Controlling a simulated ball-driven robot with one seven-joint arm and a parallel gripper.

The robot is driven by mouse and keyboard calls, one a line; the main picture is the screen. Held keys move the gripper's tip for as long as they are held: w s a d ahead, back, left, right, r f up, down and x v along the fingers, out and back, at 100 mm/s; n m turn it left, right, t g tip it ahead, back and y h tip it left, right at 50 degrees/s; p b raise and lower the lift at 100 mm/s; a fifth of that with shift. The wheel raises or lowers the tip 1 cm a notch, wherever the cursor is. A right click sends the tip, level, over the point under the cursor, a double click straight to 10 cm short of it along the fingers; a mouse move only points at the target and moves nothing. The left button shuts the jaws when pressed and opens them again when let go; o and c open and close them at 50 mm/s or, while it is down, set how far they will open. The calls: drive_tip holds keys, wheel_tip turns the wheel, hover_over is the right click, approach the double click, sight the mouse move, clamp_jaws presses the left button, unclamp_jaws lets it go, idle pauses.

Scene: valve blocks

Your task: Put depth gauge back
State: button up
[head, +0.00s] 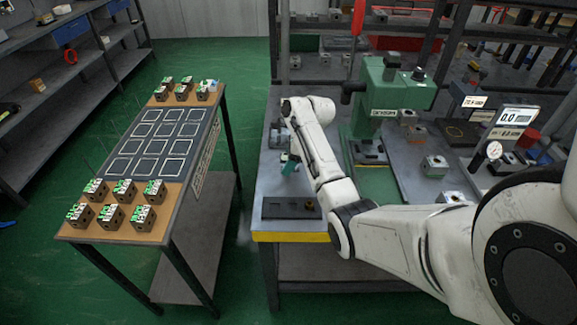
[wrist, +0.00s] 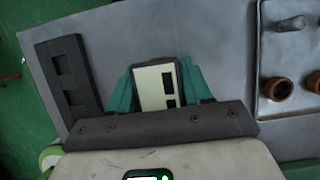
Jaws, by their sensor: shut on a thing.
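My gripper (head: 289,164) hangs above the near left part of the grey workbench (head: 270,185), with its teal fingers pointing down. In the wrist view my gripper (wrist: 157,88) is shut on a pale, boxy piece with dark slots, which I take to be the depth gauge (wrist: 150,90). Its lower end is hidden, and in the head view I cannot make it out. A dark holder with recesses (head: 291,208) lies flat at the bench's near left edge, close to my gripper. In the wrist view this holder (wrist: 69,78) is left of the gauge and apart from it.
A green press (head: 395,85) stands behind my arm. A tray (wrist: 280,62) with brown round parts lies right in the wrist view. A dial gauge (head: 494,150) and displays stand at the right. A side table (head: 185,190) with several valve blocks stands left across a floor gap.

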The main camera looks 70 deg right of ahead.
drive_tip(key=shift+f, duration=0.75)
drive_tip(key=shift+f, duration=0.1)
drive_tip(key=o, duration=1.2)
drive_tip(key=shift+o, duration=0.2)
drive_tip(key=v, duration=1.2)
drive_tip(key=shift+s, duration=0.1)
